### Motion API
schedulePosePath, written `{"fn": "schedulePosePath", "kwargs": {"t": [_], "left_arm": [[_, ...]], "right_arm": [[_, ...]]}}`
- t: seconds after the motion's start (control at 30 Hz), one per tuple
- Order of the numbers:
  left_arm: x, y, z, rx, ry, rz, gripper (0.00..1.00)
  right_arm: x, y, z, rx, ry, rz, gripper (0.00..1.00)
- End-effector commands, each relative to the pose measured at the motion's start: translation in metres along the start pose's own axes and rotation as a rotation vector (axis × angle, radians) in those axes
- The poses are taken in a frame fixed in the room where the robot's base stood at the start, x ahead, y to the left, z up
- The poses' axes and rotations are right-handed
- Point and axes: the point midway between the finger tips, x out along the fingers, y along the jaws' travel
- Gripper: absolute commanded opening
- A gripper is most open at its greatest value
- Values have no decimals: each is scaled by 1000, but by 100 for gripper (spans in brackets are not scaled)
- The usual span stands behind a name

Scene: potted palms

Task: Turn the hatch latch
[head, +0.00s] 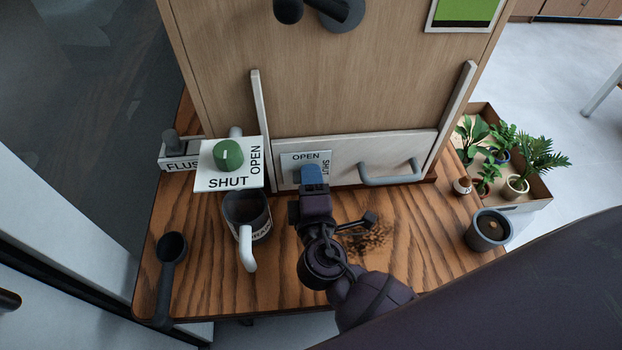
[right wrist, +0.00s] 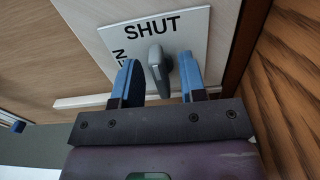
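The hatch (head: 345,148) is a pale panel low on the wooden wall, with a grey bar handle (head: 390,178). At its left is a white plate (head: 292,160) marked OPEN along the top and SHUT at the right side. In the right wrist view the grey latch (right wrist: 158,68) stands on this plate (right wrist: 190,38). My right gripper (head: 313,175) is in front of the plate and hides the latch in the head view. In the wrist view its blue fingers (right wrist: 158,80) are apart, one on each side of the latch, with visible gaps. My left gripper is not in view.
A green knob (head: 228,155) on an OPEN/SHUT plate (head: 212,181) and a FLUSH box (head: 179,163) stand left. A mug (head: 243,212), a dark scoop (head: 167,266) and a grey pot (head: 488,230) are on the wooden top (head: 200,275). Potted plants fill a box (head: 535,194) at right.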

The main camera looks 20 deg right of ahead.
Motion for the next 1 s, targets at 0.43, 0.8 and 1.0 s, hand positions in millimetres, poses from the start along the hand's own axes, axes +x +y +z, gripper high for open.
{"fn": "schedulePosePath", "kwargs": {"t": [0.43, 0.8, 1.0], "left_arm": [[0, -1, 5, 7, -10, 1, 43], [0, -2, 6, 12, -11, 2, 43], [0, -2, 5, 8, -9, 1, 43]], "right_arm": [[-65, -2, 1, 0, -1, -5, 38], [-105, 0, 0, 1, -1, -1, 38], [-108, 0, 0, 1, -1, -1, 38]]}}
